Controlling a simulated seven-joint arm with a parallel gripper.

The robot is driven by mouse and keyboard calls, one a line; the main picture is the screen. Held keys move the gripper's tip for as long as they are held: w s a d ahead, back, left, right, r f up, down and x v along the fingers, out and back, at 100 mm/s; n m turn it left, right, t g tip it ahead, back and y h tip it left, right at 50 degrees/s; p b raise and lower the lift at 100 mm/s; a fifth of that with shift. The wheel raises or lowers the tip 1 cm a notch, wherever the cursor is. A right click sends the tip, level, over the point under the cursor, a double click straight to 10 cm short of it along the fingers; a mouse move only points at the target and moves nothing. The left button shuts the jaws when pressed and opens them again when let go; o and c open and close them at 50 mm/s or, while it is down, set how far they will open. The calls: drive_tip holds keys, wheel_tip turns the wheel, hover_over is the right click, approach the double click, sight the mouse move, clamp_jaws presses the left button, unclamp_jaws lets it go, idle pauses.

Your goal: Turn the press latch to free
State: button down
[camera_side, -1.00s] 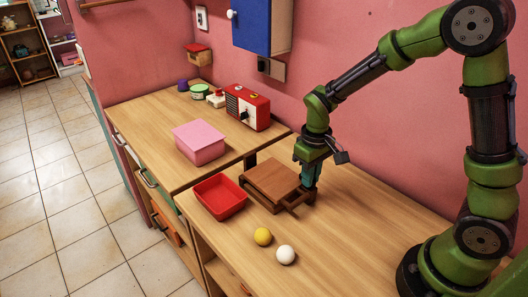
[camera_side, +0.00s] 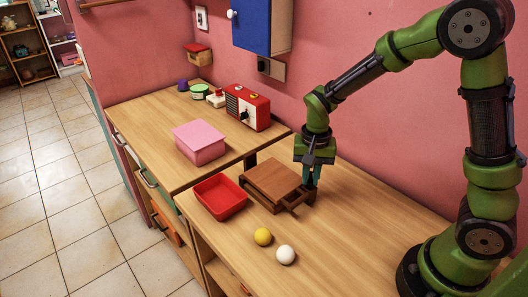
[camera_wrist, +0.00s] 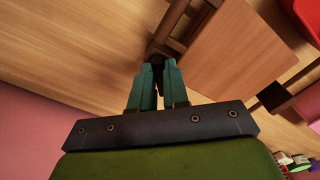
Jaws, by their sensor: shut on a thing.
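The press (camera_side: 272,178) is a low brown wooden block with a flat top and a frame at its right end, standing on the wooden counter. In the wrist view its broad top (camera_wrist: 222,60) fills the upper right. My gripper (camera_side: 312,185) points down at the press's right end. In the wrist view its two teal fingers (camera_wrist: 157,68) are closed on the small dark press latch (camera_wrist: 157,57) beside the wooden frame. Most of the latch is hidden between the fingertips, so its exact angle cannot be told.
A red tray (camera_side: 220,197) lies just left of the press. A yellow ball (camera_side: 263,236) and a white ball (camera_side: 286,255) lie in front. A pink box (camera_side: 200,144) and a red radio (camera_side: 247,107) stand farther back. The counter right of the press is clear.

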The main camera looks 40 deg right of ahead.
sight(311, 179)
drive_tip(key=m, duration=0.4)
drive_tip(key=shift+m, duration=0.3)
drive_tip(key=shift+r+m, duration=0.1)
drive_tip(key=shift+m, duration=1.8)
drive_tip(key=c, duration=1.1)
unclamp_jaws()
wheel_tip(311, 179, up, 17)
drive_tip(key=shift+f, duration=0.1)
